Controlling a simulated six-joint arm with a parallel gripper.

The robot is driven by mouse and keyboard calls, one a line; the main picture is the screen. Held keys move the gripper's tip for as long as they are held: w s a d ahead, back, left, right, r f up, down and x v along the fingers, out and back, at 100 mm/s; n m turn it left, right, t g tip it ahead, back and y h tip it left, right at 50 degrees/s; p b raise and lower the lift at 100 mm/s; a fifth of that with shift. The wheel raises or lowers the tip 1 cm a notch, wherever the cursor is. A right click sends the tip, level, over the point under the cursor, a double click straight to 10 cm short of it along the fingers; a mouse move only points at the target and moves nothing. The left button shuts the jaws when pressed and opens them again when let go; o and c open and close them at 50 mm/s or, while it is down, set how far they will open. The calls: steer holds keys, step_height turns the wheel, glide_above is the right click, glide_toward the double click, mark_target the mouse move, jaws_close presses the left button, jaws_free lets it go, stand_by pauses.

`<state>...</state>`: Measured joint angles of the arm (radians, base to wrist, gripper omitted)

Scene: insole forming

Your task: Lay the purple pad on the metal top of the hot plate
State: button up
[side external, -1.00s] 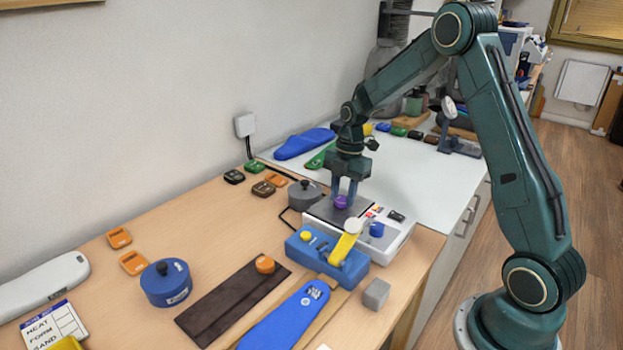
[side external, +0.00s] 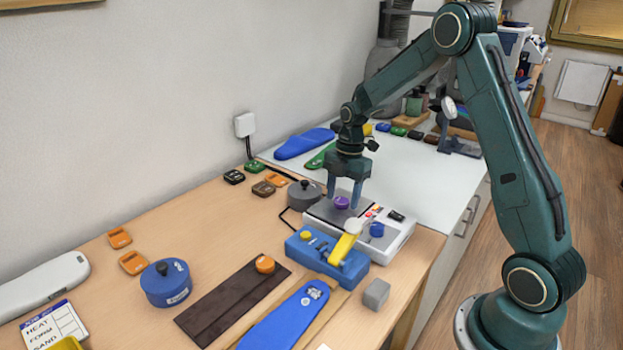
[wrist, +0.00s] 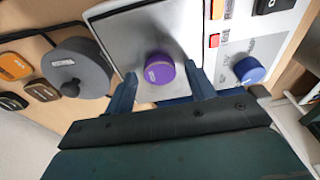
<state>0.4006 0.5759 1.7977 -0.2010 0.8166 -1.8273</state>
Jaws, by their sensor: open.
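The purple pad (side external: 341,203) lies on the grey metal top (side external: 326,212) of the hot plate (side external: 398,234). In the wrist view the purple pad (wrist: 159,69) is round and rests on the metal top (wrist: 133,42), inside its edges. My gripper (side external: 344,203) is open, with one finger on each side of the pad. In the wrist view my gripper (wrist: 160,84) shows both fingertips apart from the pad, with gaps on both sides.
A grey lidded pot (side external: 304,196) stands left of the hot plate. A blue block with a yellow lever (side external: 318,256) sits in front. The hot plate's blue knob (side external: 377,230) is at its right. A grey cube (side external: 376,293) stands near the table edge.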

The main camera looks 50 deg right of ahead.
mark_target(346, 198)
step_height(346, 198, up, 12)
steer(key=d, duration=0.1)
steer(key=shift+d, duration=0.4)
stand_by(0.6)
steer(key=s+a+r+m+t+h, duration=0.1)
steer(key=s+a+r+m+t, duration=0.2)
steer(key=s+a+r+m, duration=0.75)
steer(key=s+a+f+m+t, duration=0.1)
steer(key=s+a+m, duration=0.1)
steer(key=s, duration=0.5)
steer(key=s+a+f+m+t, duration=0.1)
steer(key=s+a+f+m, duration=0.1)
steer(key=s+m, duration=0.3)
steer(key=s+a, duration=0.1)
steer(key=s, duration=0.1)
steer(key=shift+s+t+h, duration=0.3)
steer(key=shift+h, duration=0.1)
